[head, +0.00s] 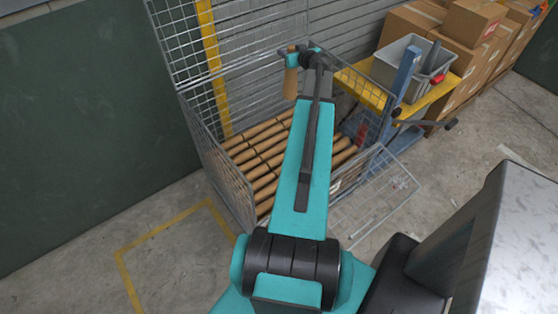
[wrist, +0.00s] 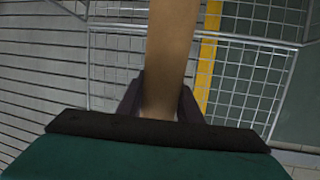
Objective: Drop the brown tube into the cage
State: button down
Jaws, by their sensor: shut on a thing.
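A brown tube (wrist: 171,45) is held between the two dark fingers of my gripper (wrist: 160,100) in the wrist view. In the head view the tube (head: 290,83) hangs roughly upright below my gripper (head: 292,58), over the far part of the cage. The cage (head: 215,150) is a wire mesh container with tall back mesh and a lowered front panel. Several brown tubes (head: 262,152) lie side by side in it. My arm hides the middle of the cage. Whether the held tube touches anything below cannot be told.
A yellow and blue trolley (head: 405,75) with a grey bin (head: 405,62) stands right of the cage. Cardboard boxes (head: 475,22) are stacked behind it. A dark green wall (head: 80,120) is at the left. Bare floor with yellow lines (head: 160,232) lies front left.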

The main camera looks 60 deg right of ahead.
jog(key=shift+f, duration=1.1)
jog(key=c, duration=1.2)
grip_release()
jog(key=shift+s+a, duration=0.1)
jog(key=b+v, duration=0.5)
jog(key=v, duration=0.8)
jog(key=shift+s+a+r, duration=0.1)
jog(key=shift+s+r, duration=0.05)
jog(key=shift+s, duration=0.1)
